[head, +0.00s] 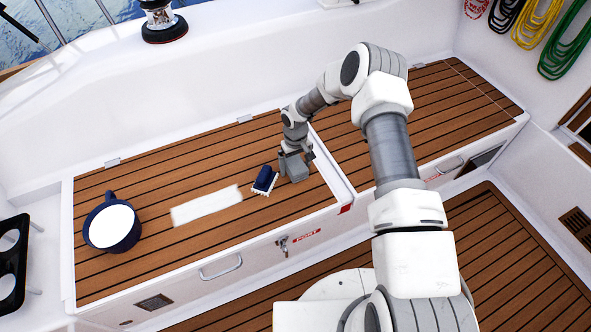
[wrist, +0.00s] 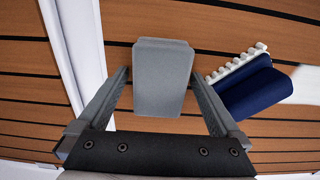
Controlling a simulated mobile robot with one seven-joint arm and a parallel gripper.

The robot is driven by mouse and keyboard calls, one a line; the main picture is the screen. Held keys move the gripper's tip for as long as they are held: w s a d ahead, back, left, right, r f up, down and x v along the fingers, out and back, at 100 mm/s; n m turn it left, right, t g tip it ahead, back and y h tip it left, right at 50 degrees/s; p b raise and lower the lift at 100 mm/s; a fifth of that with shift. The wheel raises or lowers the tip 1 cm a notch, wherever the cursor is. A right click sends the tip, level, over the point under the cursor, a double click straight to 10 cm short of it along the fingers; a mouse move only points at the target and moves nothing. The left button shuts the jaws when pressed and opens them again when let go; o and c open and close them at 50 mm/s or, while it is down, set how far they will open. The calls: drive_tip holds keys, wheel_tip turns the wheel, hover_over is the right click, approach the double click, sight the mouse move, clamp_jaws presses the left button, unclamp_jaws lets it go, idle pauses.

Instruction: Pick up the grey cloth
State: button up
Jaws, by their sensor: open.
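The grey cloth (head: 294,171) looks like a small pale grey block on the teak seat, near its right end. In the wrist view the cloth (wrist: 163,75) lies between the two fingers, with a narrow gap visible on each side. My gripper (head: 295,156) is open and low over the cloth, pointing down. In the wrist view my gripper (wrist: 160,80) has one finger to the left and one to the right of the cloth. Contact is not visible. The cloth's near end is close to the dark gripper body.
A blue brush with white bristles (head: 265,180) lies just left of the cloth; it also shows in the wrist view (wrist: 245,88). A white patch (head: 207,206) and a dark blue bucket (head: 112,228) are further left. A raised white edge (head: 331,166) runs close on the right.

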sight(298, 165)
drive_tip(key=shift+f, duration=0.15)
drive_tip(key=shift+c, duration=0.2)
drive_tip(key=c, duration=1.2)
drive_tip(key=shift+c, duration=0.2)
drive_tip(key=shift+r, duration=0.45)
drive_tip(key=r, duration=0.1)
drive_tip(key=r+p, duration=0.2)
drive_tip(key=r, duration=0.1)
drive_tip(key=shift+s+d, duration=0.15)
drive_tip(key=shift+d, duration=0.15)
drive_tip(key=s+d+r+p, duration=0.3)
drive_tip(key=s+d+r, duration=0.3)
drive_tip(key=s+d, duration=0.1)
drive_tip(key=shift+d, duration=0.8)
drive_tip(key=shift+w, duration=0.1)
drive_tip(key=o, duration=0.7)
drive_tip(key=shift+a, duration=0.1)
drive_tip(key=c, duration=0.5)
